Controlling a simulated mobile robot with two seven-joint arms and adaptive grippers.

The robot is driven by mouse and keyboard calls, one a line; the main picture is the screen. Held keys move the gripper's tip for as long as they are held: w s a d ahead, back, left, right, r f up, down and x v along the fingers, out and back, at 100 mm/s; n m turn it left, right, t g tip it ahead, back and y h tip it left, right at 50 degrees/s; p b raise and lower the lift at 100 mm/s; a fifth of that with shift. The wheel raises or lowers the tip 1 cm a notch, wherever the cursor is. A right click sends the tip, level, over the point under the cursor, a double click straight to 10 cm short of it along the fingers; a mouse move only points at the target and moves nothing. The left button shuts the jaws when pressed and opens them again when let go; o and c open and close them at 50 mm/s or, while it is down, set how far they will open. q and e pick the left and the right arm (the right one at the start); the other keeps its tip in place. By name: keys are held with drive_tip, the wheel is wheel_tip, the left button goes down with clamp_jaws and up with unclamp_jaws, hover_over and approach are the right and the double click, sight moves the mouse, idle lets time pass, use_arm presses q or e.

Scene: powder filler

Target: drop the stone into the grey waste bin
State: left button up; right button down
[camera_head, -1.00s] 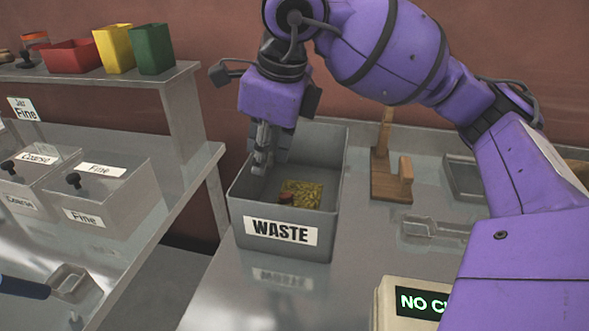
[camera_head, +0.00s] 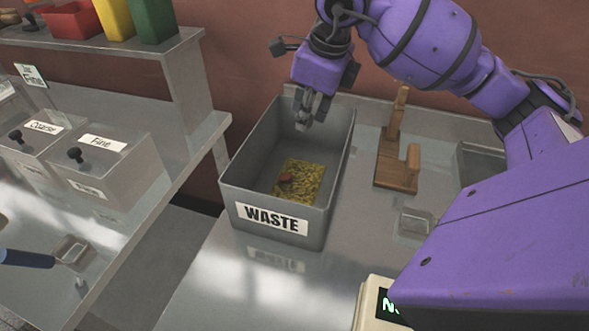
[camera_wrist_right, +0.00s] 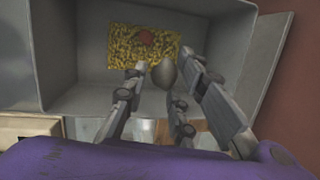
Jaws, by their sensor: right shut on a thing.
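The grey waste bin (camera_head: 233,200) stands on the metal counter, with a white WASTE label on its front. It also fills the upper part of the right wrist view (camera_wrist_right: 75,90). My right gripper (camera_head: 308,116) is over the back part of the bin, pointing down. In the right wrist view its fingers (camera_wrist_right: 165,85) are shut on the stone (camera_wrist_right: 163,74), a small grey-brown rounded lump. The bin floor shows beyond the stone. I cannot make out the stone clearly in the head view. My left gripper is not in view.
Yellow pellets (camera_head: 305,178) and a small red-brown piece (camera_head: 285,181) lie in the bin. A wooden stand (camera_head: 397,175) and a clear scoop (camera_head: 412,223) are to its right. Lidded boxes (camera_head: 105,165) and a blue-handled scoop (camera_head: 25,258) are on the left counter.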

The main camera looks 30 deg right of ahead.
sight(307, 129)
wheel_tip(307, 129, down, 5)
drive_tip(key=shift+r+b, duration=0.2)
drive_tip(key=shift+b, duration=0.45)
drive_tip(key=shift+r, duration=0.1)
drive_tip(key=c, duration=1.4)
unclamp_jaws()
drive_tip(key=shift+o, duration=0.2)
drive_tip(key=shift+d+r, duration=0.1)
drive_tip(key=v, duration=1.1)
drive_tip(key=shift+r, duration=0.35)
drive_tip(key=shift+s, duration=0.15)
